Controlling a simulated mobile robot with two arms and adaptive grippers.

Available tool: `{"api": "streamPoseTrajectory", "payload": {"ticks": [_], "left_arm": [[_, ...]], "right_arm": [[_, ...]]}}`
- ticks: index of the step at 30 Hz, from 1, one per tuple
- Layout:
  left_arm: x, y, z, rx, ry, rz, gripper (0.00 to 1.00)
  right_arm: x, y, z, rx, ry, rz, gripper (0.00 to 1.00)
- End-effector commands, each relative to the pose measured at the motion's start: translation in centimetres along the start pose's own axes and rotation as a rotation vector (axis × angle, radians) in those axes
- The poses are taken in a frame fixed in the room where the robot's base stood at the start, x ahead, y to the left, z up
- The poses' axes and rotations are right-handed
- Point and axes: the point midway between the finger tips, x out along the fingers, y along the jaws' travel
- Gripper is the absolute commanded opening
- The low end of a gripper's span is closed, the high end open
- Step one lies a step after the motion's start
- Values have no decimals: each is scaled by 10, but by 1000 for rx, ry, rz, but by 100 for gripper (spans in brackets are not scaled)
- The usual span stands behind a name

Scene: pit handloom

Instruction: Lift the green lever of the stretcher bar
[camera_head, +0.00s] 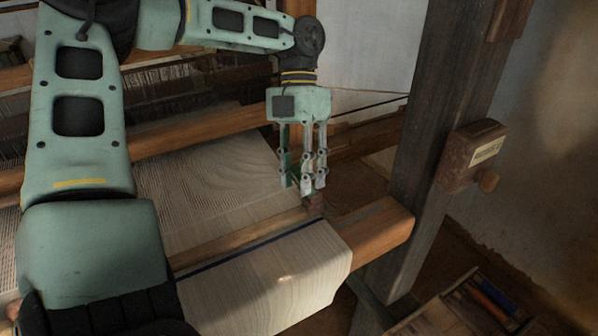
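My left gripper (306,184) points down over the right end of the loom's front, close above the cloth edge. Its fingers are close together in this view, and I cannot tell whether they are open or shut on something. A dark green upright piece (284,150), which looks like the green lever, shows just left of and partly behind the fingers. I cannot tell whether they touch it. A wooden bar (240,238), likely the stretcher bar, lies across the pale cloth (205,185); its right end is below the fingers. My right gripper is not in view.
A cloth-wrapped front beam (270,285) ends in bare wood (375,228) against a dark upright post (445,110). A labelled brown box (470,157) is fixed to the post. A tray of tools (465,310) stands at the lower right. My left arm hides much of the left side.

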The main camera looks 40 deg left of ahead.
Motion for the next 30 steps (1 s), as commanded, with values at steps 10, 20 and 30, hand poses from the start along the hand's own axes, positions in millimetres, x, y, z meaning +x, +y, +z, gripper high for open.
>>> {"api": "streamPoseTrajectory", "payload": {"ticks": [10,20,30], "left_arm": [[6,0,0,0,-1,0,35],[6,0,0,1,-1,0,6],[5,0,0,0,-2,0,0]], "right_arm": [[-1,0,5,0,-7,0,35],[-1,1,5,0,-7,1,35],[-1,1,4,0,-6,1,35]]}}
